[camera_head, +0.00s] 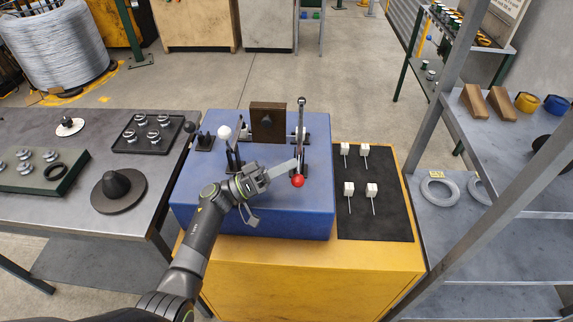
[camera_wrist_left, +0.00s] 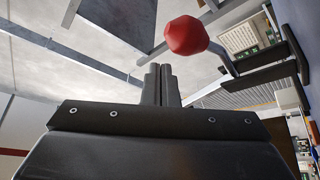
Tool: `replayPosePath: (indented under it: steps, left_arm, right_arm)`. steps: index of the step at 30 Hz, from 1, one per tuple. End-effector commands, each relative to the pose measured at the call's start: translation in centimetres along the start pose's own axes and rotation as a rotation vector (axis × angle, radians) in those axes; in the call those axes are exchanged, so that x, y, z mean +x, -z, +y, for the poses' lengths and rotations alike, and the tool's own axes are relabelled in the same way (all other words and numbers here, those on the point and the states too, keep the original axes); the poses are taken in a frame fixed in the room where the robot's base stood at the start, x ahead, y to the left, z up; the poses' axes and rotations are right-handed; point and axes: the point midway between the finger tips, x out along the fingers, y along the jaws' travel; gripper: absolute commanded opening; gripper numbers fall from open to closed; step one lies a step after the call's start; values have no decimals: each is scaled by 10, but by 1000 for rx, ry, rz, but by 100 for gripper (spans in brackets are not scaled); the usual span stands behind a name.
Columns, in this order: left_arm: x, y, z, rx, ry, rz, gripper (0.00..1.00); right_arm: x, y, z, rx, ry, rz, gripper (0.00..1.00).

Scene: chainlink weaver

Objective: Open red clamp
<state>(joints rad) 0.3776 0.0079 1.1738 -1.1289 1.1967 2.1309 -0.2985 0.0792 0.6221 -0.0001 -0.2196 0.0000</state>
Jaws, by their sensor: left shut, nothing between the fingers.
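The red clamp's ball knob (camera_head: 298,181) sits low at the front of the right-hand clamp on the blue block (camera_head: 260,218). In the left wrist view the red knob (camera_wrist_left: 186,35) is on a bent metal rod, beyond and a little right of the fingertips. My left gripper (camera_head: 290,164) reaches in from the left, beside the knob. Its fingers (camera_wrist_left: 162,85) are together and empty. Whether they touch the clamp cannot be told. My right gripper is not in view.
A white-knobbed clamp (camera_head: 224,132) and a black-knobbed clamp (camera_head: 190,127) stand to the left. A brown plate (camera_head: 268,122) stands behind. A black mat (camera_head: 375,222) with several white-headed pins lies right of the block. A grey bench (camera_head: 60,205) is at the left.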

Motion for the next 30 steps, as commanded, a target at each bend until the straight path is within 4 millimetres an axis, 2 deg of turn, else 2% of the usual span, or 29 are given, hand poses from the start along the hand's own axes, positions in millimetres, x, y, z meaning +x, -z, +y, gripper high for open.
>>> replayPosePath:
  steps: [5, 12, 18, 24, 30]
  left_arm:
    - [-21, 1, 1, 4, 2, -1, 0]
    - [-72, 14, 14, 4, 3, -3, 0]
    - [-106, 25, 24, 4, 3, -3, 0]
    - [-122, 31, 30, 1, 0, -1, 0]
    - [-123, 32, 31, 3, 1, 3, 0]
  right_arm:
    - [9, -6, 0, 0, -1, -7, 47]
    - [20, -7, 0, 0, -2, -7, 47]
    - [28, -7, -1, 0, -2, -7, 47]
    - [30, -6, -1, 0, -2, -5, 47]
    - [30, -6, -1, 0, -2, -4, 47]
